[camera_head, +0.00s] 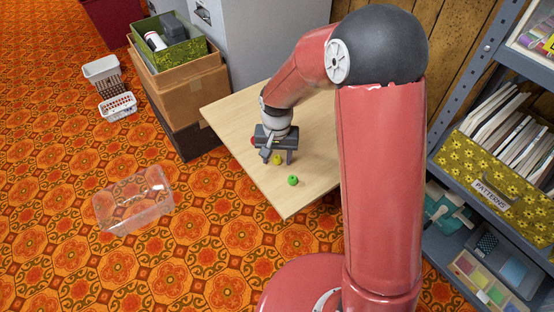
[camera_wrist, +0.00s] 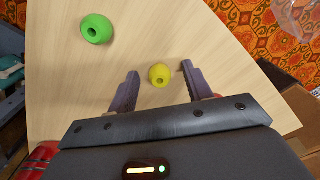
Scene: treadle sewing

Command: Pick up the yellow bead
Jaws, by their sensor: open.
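The yellow bead (camera_head: 277,160) sits on the light wooden table, close to my gripper in the head view. In the wrist view the yellow bead (camera_wrist: 160,75) lies between the lines of my two fingers, near their tips, with its hole visible. My gripper (camera_head: 277,156) points down over the table; in the wrist view my gripper (camera_wrist: 158,78) is open, with bare table on both sides of the bead. I cannot tell whether a finger touches the bead. A green bead (camera_head: 293,180) sits nearby; it also shows in the wrist view (camera_wrist: 96,28).
The table (camera_head: 230,115) is otherwise largely bare, with its edge near the beads. A clear bin (camera_head: 133,200) and white baskets (camera_head: 118,106) stand on the patterned carpet. Stacked boxes (camera_head: 185,85) stand beside the table, and a shelf (camera_head: 490,165) is at right.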

